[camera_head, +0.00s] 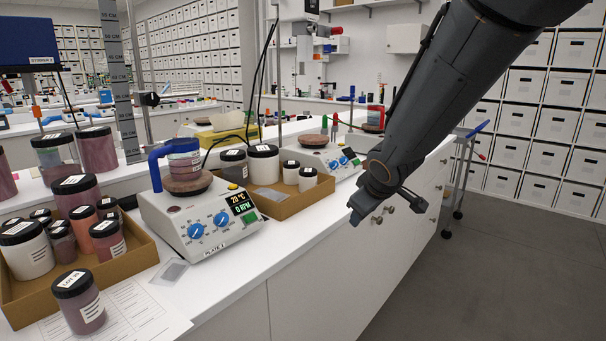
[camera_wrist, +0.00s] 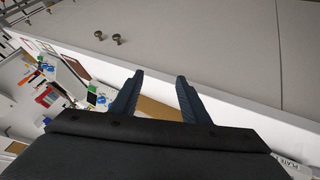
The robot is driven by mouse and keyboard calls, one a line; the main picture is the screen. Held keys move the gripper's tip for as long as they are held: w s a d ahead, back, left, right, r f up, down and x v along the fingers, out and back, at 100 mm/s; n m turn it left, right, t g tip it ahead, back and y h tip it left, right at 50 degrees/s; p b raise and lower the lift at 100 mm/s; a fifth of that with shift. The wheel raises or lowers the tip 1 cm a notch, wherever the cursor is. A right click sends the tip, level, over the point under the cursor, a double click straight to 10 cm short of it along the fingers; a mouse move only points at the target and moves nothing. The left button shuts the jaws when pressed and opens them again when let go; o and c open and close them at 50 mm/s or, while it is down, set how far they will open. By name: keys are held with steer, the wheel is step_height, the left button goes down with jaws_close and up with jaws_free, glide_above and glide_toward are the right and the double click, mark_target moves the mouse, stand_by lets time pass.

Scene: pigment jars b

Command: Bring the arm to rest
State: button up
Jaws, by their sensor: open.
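My arm (camera_head: 450,85) comes down from the top right in the head view. My gripper (camera_head: 378,208) hangs in front of the bench, beside the white cabinet doors. In the wrist view my gripper (camera_wrist: 155,80) shows two dark fingers set apart, with nothing between them. The cabinet front with two round knobs (camera_wrist: 117,39) lies beyond the fingertips in that view.
A hotplate (camera_head: 205,222) with a jar (camera_head: 184,158) on it stands on the white bench. A cardboard tray of jars (camera_head: 130,255) is at left; another tray (camera_head: 300,200) is behind. A loose jar (camera_head: 78,303) stands at the front. The grey floor (camera_head: 480,290) at right is clear.

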steer(key=s+d+f+m+g, duration=0.1)
steer(key=s+f+m+g, duration=0.1)
steer(key=s, duration=0.7)
steer(key=s+d+f+m+g, duration=0.1)
steer(key=s+f+m+g, duration=0.2)
steer(key=s, duration=0.7)
steer(key=s+d+f+m+g, duration=0.2)
steer(key=s+f, duration=0.3)
steer(key=s, duration=0.4)
steer(key=shift+s+m+g, duration=0.35)
steer(key=shift+m+g, duration=0.25)
